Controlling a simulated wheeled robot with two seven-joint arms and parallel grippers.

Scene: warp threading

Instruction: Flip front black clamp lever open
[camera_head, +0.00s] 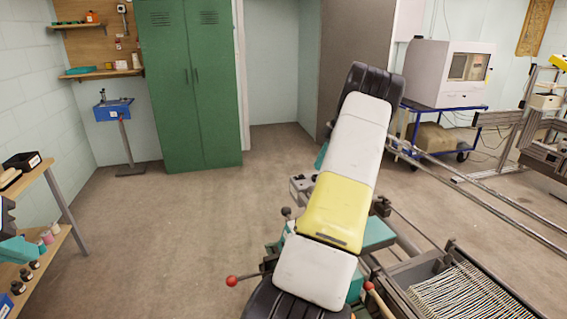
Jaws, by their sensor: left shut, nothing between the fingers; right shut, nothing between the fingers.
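A small black knob (286,211) stands on the machine's left side. A lever with a red ball end (231,281) sticks out to the lower left. I cannot tell which part is the front black clamp lever or how it is set. Neither of my grippers shows in the head view.
Long metal rails (495,211) run across the floor at right. A frame with many white threads (462,294) is at lower right. A blue cart (477,107) carries a white box-shaped machine (447,74). A shelf unit (35,180) stands at left. The floor (170,225) between is clear.

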